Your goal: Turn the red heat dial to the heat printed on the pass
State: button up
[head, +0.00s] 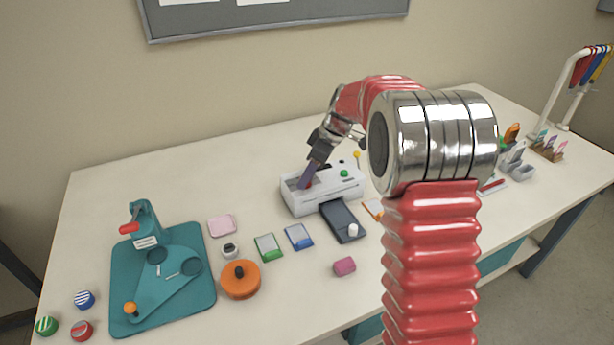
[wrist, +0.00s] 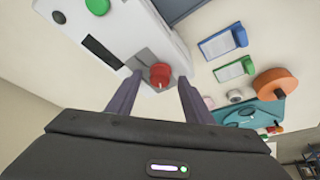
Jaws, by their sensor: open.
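The red heat dial (wrist: 160,75) sits on a grey plate on the white laminator (head: 333,195); it also shows as a sliver of red in the head view, mostly behind my gripper. My gripper (wrist: 155,82) is open, with its two dark fingers on either side of the dial in the wrist view. I cannot tell whether they touch it. In the head view my gripper (head: 305,183) reaches down to the laminator's left end. A green button (wrist: 97,6) and a dark slot (wrist: 103,50) are on the laminator. I cannot read any printed heat on a pass.
A dark tray (head: 340,218) with a white knob projects from the laminator's front. Blue (head: 298,236) and green (head: 268,247) cards, an orange round tin (head: 240,280) and a teal press (head: 165,265) stand to the left.

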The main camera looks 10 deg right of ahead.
jog(key=shift+w+a+f, duration=0.15)
jog(key=shift+a+f, duration=0.05)
jog(key=shift+f, duration=0.35)
jog(key=shift+c, duration=0.6)
jog(key=c, duration=0.9)
